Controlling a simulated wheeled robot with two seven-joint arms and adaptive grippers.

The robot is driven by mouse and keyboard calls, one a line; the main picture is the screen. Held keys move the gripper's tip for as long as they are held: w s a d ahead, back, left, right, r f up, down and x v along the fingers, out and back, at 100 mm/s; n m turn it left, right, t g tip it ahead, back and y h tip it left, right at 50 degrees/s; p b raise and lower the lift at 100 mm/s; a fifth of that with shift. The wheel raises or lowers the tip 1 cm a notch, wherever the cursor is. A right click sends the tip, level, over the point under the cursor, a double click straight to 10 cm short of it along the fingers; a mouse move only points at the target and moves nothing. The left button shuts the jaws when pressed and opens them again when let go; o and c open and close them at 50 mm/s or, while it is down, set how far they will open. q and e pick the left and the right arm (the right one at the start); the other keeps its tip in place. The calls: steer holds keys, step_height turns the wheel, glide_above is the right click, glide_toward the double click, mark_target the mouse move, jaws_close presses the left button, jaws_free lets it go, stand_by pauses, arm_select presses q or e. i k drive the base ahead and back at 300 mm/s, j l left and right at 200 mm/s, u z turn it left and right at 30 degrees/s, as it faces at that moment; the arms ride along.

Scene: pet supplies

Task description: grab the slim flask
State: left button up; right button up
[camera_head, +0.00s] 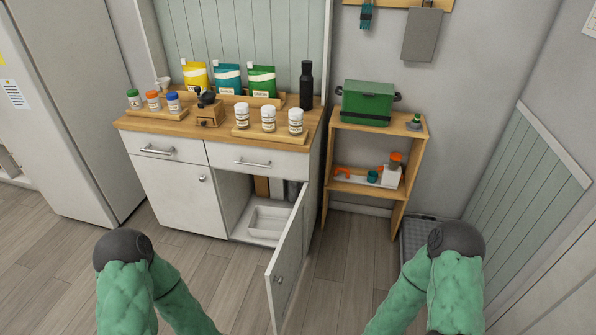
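The slim flask (306,84) is a tall dark, nearly black bottle. It stands upright at the back right of the wooden counter top (185,126). Two green-sleeved arms of mine show at the bottom of the head view, one at the left and one at the right. Both are well short of the counter and apart from the flask. Neither gripper's fingers can be seen.
White jars (268,118) stand in front of the flask, with pouches (228,78) to its left. The cabinet door (289,262) hangs open toward me below. A shelf (376,132) with a green box (367,103) stands to the right. Floor between my arms is partly clear.

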mark_target(307, 80)
steer(key=j+u, duration=0.15)
steer(key=u, duration=0.3)
steer(key=i+j+u, duration=0.1)
steer(key=u, duration=0.4)
steer(key=i+j+u, duration=0.1)
steer(key=u, duration=0.35)
steer(key=i+u, duration=0.15)
steer(key=u, duration=0.35)
steer(key=i+z, duration=0.3)
steer(key=i+j+z, duration=0.1)
steer(key=z, duration=0.25)
steer(key=i, duration=0.1)
